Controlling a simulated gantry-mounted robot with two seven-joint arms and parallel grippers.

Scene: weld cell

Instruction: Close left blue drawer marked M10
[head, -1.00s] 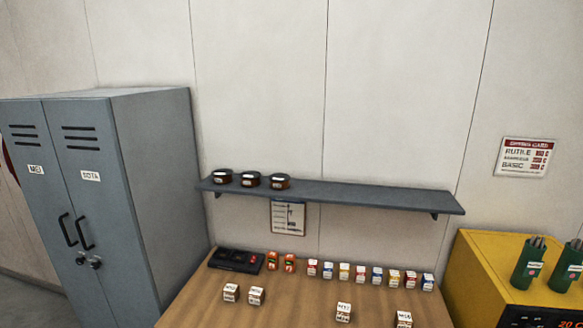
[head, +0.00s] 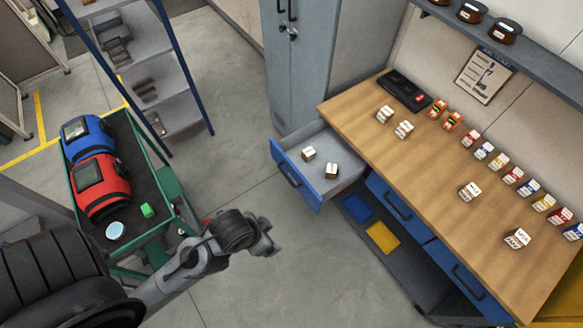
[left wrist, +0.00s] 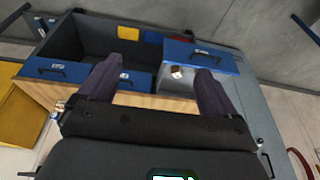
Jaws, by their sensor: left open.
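The left blue drawer (head: 293,182) of the workbench stands pulled out in the head view, with two small white-labelled boxes (head: 308,154) inside its grey tray. Its blue front with a handle also shows in the left wrist view (left wrist: 203,57); its label is too small to read. My left gripper (head: 268,240) is in front of the bench, below and apart from the drawer front in the head view. In the left wrist view its two dark fingers (left wrist: 160,82) are spread with nothing between them. My right gripper is not in view.
Other blue drawers (head: 393,203) are shut under the wooden benchtop (head: 440,175). Blue and yellow bins (head: 382,237) sit on the lower shelf. A grey locker (head: 345,60) stands behind the drawer. A green cart (head: 165,200) with welding helmets is at left. Floor between is clear.

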